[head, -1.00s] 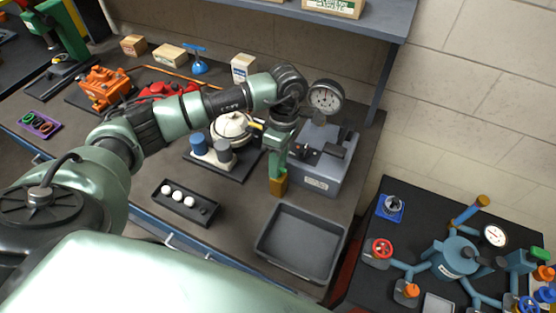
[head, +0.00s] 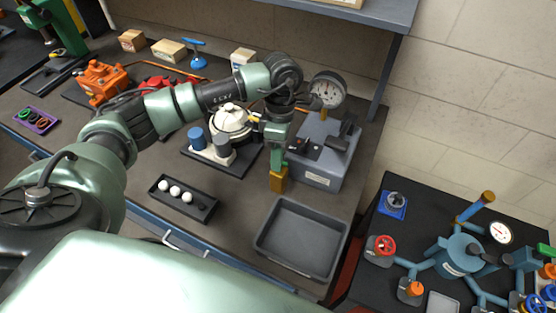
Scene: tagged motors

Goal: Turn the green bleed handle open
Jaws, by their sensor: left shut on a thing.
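My left gripper (head: 278,166) points down in front of a grey machine (head: 325,160) on the workbench. It is shut on a small gold-brown block (head: 278,181), at the machine's left front edge. The arm hides part of the machine, and I cannot tell whether the block touches the bench. A green handle (head: 545,250) shows at the far right, cut by the picture edge, on a blue pipe assembly (head: 458,256). It is well apart from the left gripper. My right gripper is not in view.
A grey tray (head: 302,239) stands at the bench front. A black holder (head: 206,207) with white balls is left of it. A dial gauge (head: 327,90) stands behind the arm. A red valve wheel (head: 381,247) is on the right table. A shelf (head: 370,15) overhangs the bench.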

